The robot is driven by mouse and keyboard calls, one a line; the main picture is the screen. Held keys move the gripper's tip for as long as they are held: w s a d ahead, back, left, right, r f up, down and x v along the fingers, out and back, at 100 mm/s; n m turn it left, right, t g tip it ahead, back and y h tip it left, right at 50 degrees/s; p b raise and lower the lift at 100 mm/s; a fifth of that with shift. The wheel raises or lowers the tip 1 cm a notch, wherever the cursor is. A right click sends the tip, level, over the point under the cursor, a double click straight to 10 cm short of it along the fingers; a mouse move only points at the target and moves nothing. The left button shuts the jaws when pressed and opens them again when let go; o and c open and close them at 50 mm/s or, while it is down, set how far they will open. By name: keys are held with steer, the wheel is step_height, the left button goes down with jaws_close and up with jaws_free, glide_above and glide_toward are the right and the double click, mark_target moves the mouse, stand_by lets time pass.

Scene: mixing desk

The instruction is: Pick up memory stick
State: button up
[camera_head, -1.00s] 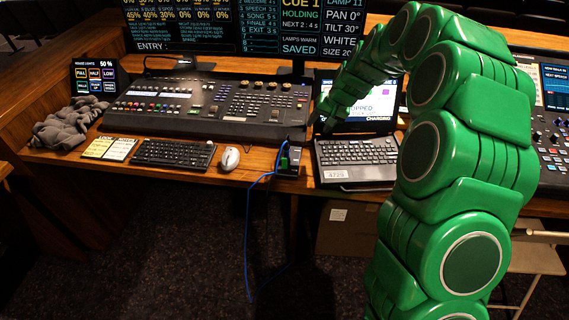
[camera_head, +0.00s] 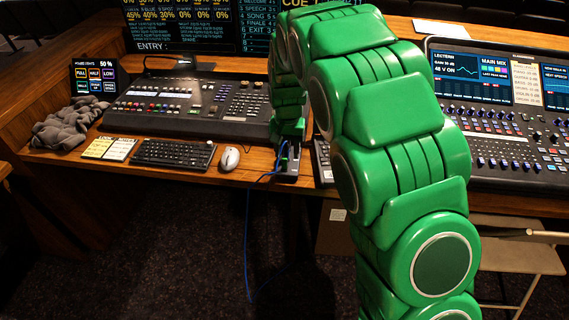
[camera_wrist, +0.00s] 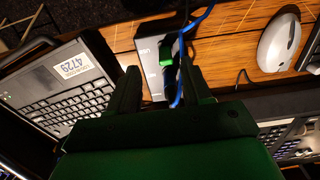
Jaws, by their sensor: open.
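A small green memory stick (camera_wrist: 168,50) stands in a black box marked USB (camera_wrist: 147,60), seen in the wrist view. A blue cable (camera_wrist: 182,80) runs from the box just beside the stick. My gripper (camera_wrist: 160,66) is open, with its two dark fingers on either side of the box in the picture. The stick appears between and beyond the fingertips, and I see no contact. In the head view the box (camera_head: 291,169) sits at the desk's front edge, with my gripper above it. The stick cannot be told apart clearly there.
A white mouse (camera_head: 229,159) and keyboard (camera_head: 174,153) lie left of the box. A laptop (camera_wrist: 66,85) is close beside it, mostly behind my arm in the head view. The lighting console (camera_head: 190,105) stands behind; the mixing desk (camera_head: 520,150) is at right.

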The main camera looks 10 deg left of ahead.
mark_target(284, 168)
steer(key=shift+a+f, duration=0.2)
steer(key=shift+f, duration=1.15)
steer(key=shift+a+f, duration=0.15)
steer(key=shift+f, duration=1.15)
steer(key=shift+c, duration=0.2)
jaws_close()
